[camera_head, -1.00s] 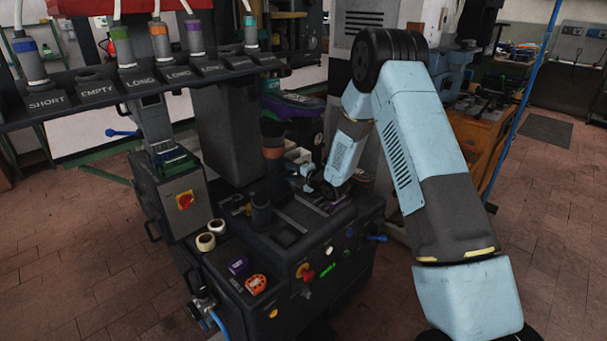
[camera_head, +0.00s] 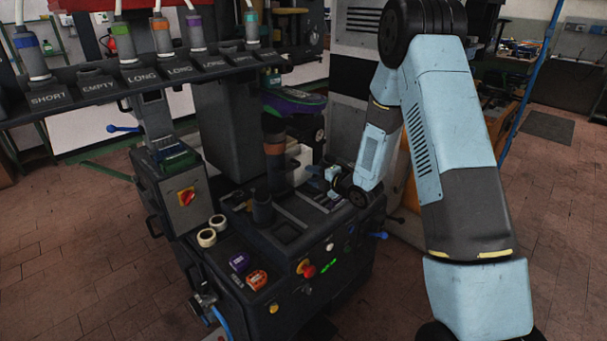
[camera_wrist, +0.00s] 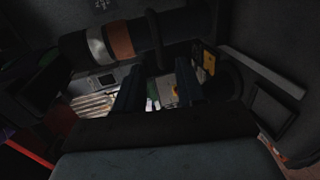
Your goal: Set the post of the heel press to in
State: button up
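The heel press (camera_head: 225,262) is a dark machine with a control panel on its front. A dark upright cylinder with a brown band (camera_head: 274,149) stands at its middle and looks like the post; I cannot tell whether it is set in or out. The banded cylinder also crosses the top of the wrist view (camera_wrist: 120,40), with a brown and a silver band. My gripper (camera_head: 328,180) is just right of the cylinder, low over the press bed. In the wrist view its two dark fingers (camera_wrist: 158,88) stand apart with no object visible between them. The fingertips are dim.
A shorter dark cylinder (camera_head: 262,208) stands in front on the bed. A labelled rack (camera_head: 140,82) hangs at upper left. Floor at right is open.

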jog(key=shift+v, duration=1.1)
jog(key=s+d+r+m+h, duration=0.45)
jog(key=d+r+m, duration=0.25)
jog(key=r, duration=0.4)
jog(key=s+d+r+m+h, duration=0.45)
jog(key=d+r+m, duration=0.2)
jog(key=r, duration=0.35)
jog(key=s+d+r+m+g, duration=0.1)
jog(key=s+m, duration=0.3)
jog(key=s, duration=0.6)
jog(key=s+d+r+m+g+h, duration=0.1)
jog(key=s+r+m+g, duration=0.2)
jog(key=s, duration=0.7)
jog(key=s+d+r+m+g, duration=0.1)
jog(key=s+r+m, duration=0.3)
jog(key=s, duration=0.6)
jog(key=shift+s+m+g+h, duration=0.2)
jog(key=shift+m+g+h, duration=0.15)
jog(key=shift+m, duration=0.7)
